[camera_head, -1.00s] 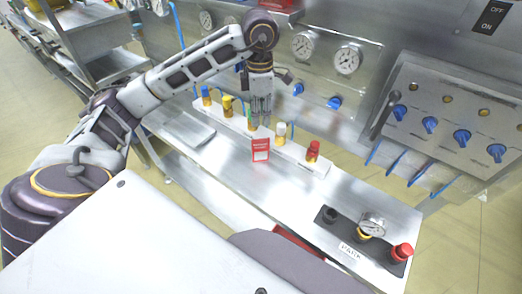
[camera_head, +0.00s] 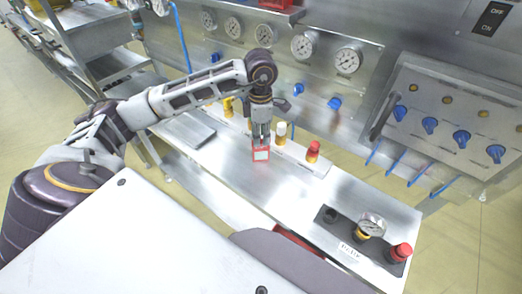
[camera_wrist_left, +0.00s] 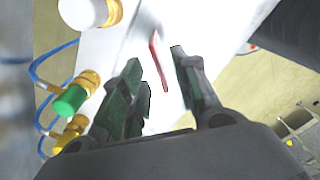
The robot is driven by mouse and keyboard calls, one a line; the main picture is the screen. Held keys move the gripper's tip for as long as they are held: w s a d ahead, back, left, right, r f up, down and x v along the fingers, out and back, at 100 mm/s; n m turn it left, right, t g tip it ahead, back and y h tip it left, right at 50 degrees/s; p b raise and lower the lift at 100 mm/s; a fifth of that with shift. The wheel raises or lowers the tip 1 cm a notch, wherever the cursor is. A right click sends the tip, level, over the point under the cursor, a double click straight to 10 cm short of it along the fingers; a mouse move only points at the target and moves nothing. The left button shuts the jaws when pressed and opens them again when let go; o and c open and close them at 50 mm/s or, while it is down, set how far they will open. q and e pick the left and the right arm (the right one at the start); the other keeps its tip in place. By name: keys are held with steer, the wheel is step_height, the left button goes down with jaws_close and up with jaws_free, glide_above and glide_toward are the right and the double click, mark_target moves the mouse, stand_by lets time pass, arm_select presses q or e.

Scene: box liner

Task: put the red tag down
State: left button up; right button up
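The red tag (camera_head: 261,155), a thin red plate with a pale label, stands upright on the steel bench (camera_head: 215,160), in front of the white valve strip. My left gripper (camera_head: 261,141) points down over it, its fingers in front of or around the tag's upper part. In the left wrist view the tag (camera_wrist_left: 160,62) shows edge-on between the two green-padded fingertips (camera_wrist_left: 156,78). A gap shows on each side of it, so the gripper is open and not clamped on it. My right gripper is not in view.
Capped valves stand on the white strip, including a white one (camera_head: 281,132) and a red one (camera_head: 312,152) close right of my gripper. A gauge block with a red button (camera_head: 401,252) sits at the bench's right end.

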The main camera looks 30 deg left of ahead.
mark_target(261, 150)
arm_select(q)
steer(key=shift+f+p, duration=0.3)
steer(key=shift+f, duration=0.75)
step_height(261, 150, down, 3)
steer(key=shift+f, duration=0.1)
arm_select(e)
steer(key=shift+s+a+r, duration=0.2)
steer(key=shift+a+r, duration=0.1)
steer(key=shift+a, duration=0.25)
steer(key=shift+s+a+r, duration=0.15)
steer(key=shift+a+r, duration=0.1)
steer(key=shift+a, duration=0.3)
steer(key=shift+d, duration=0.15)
arm_select(q)
jaws_close()
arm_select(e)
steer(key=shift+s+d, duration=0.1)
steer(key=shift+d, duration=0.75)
